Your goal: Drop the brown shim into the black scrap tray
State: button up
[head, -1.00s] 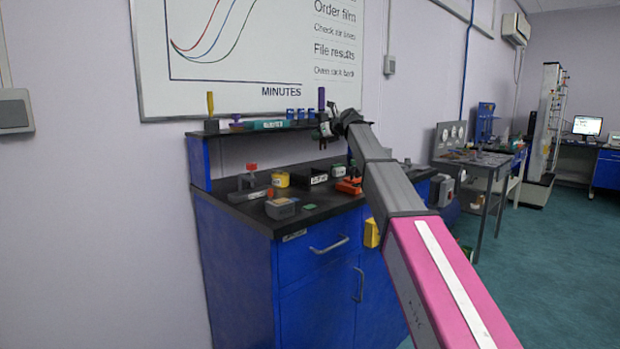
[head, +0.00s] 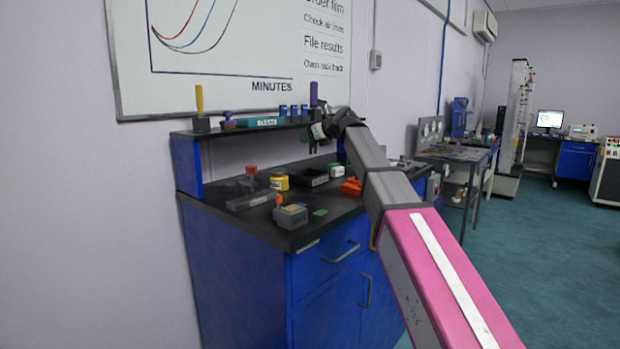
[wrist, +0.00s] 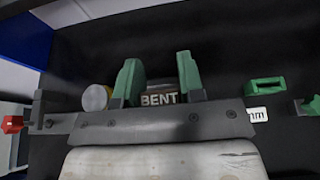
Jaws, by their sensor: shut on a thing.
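My gripper (head: 318,140) is above the back of the black bench top, near the shelf edge. In the head view the shim is too small to make out. A black tray with a white label (head: 312,178), likely the scrap tray, sits on the bench below my gripper. The label is too small to read, and the tray's inside is mostly hidden.
A yellow jar (head: 279,181), a red-topped device (head: 251,178), a grey block with an orange handle (head: 290,215) and a red-orange item (head: 351,187) stand around the tray. The shelf (head: 240,129) holds several upright items behind. The front bench edge has some bare room.

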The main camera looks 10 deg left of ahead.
jog(key=shift+d+f, duration=0.15)
jog(key=shift+f, duration=2.85)
jog(key=o, duration=1)
jog(key=v, duration=1)
jog(key=shift+d, duration=0.4)
jog(key=shift+s+d+r, duration=0.1)
jog(key=shift+s, duration=0.15)
